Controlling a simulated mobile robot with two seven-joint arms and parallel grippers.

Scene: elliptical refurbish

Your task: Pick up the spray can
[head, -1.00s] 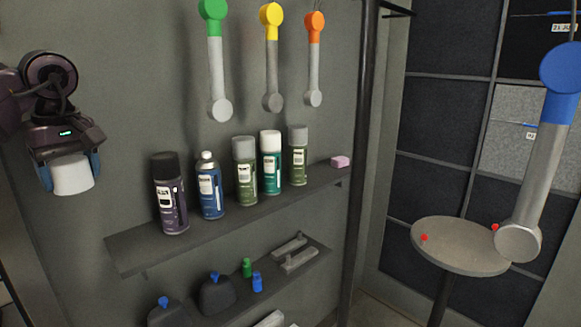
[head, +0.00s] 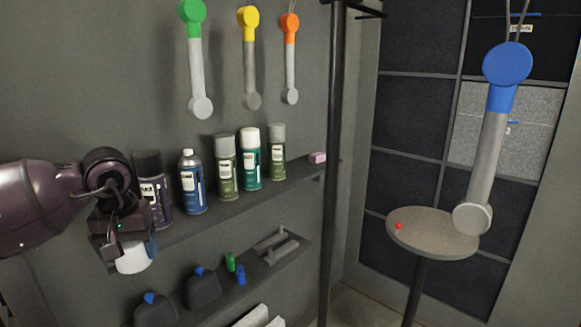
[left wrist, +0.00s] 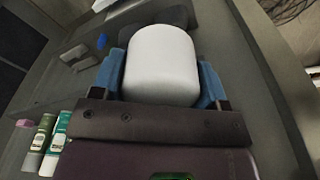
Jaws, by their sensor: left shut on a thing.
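My left gripper (head: 128,250) is shut on a white cylinder (head: 134,261), which hangs below it in the head view. In the left wrist view the white cylinder (left wrist: 162,65) sits between two blue fingers. Several spray cans stand upright on the upper shelf: a dark purple one (head: 158,205) partly hidden behind my left arm, a blue one (head: 193,185), a green one with a grey cap (head: 226,170), a teal one with a white cap (head: 250,162) and another green one (head: 277,155). My right gripper is not in view.
The upper shelf (head: 235,204) also holds a pink block (head: 317,157). A dark pole (head: 334,160) stands right of the shelves. A round table (head: 440,232) is at right, with a blue-ended link (head: 490,140) hanging nearby.

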